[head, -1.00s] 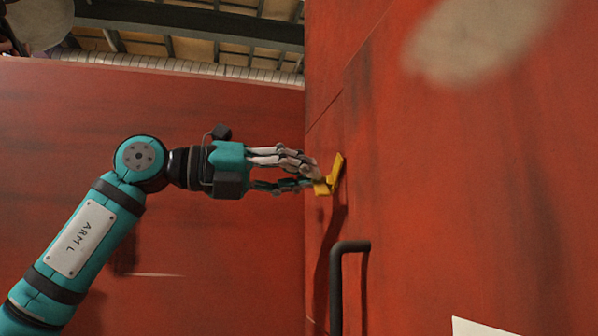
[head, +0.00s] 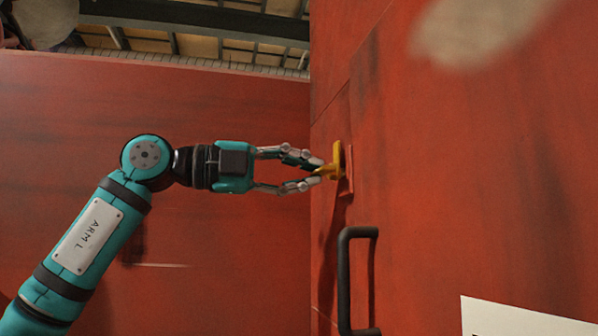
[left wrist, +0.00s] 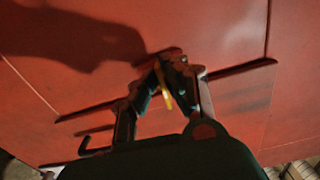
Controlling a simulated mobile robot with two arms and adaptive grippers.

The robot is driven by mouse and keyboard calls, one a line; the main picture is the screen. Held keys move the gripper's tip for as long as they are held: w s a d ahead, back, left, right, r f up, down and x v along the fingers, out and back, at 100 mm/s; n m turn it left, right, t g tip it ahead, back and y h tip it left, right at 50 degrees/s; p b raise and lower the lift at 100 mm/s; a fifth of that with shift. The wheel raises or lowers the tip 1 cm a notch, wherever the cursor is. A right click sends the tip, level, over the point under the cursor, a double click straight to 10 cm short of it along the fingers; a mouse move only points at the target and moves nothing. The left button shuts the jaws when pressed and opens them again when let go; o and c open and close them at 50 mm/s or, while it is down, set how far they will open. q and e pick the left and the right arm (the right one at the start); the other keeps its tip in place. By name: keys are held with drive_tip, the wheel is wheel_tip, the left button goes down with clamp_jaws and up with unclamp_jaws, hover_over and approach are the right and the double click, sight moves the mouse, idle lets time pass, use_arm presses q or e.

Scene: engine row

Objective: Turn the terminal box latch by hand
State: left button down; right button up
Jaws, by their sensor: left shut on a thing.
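The yellow terminal box latch (head: 337,158) stands on the red panel at the middle of the head view, with a red strip behind it. My left gripper (head: 322,171) reaches in from the left, with its fingers closed on the latch. In the left wrist view, the latch (left wrist: 164,87) shows as a thin yellow piece between the fingers of my left gripper (left wrist: 163,68). The fingers hide part of it. My right gripper is in neither view.
A dark handle (head: 345,280) sticks out of the red panel just below the latch. A white sheet (head: 520,318) is at the lower right. A red wall (head: 230,110) stands behind my left arm. Roof beams show at the top left.

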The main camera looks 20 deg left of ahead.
use_arm(q)
drive_tip(key=shift+n, duration=0.3)
drive_tip(key=c, duration=1.6)
unclamp_jaws()
drive_tip(key=shift+w+d, duration=0.1)
drive_tip(key=shift+d, duration=0.15)
drive_tip(key=shift+o, duration=0.7)
drive_tip(key=shift+w+d, duration=0.2)
drive_tip(key=shift+d, duration=0.05)
drive_tip(key=shift+w+d+f, duration=0.1)
drive_tip(key=shift+s+a, duration=0.35)
drive_tip(key=shift+a, duration=0.15)
drive_tip(key=v, duration=1)
drive_tip(key=shift+s+a, duration=0.25)
drive_tip(key=shift+a, duration=0.05)
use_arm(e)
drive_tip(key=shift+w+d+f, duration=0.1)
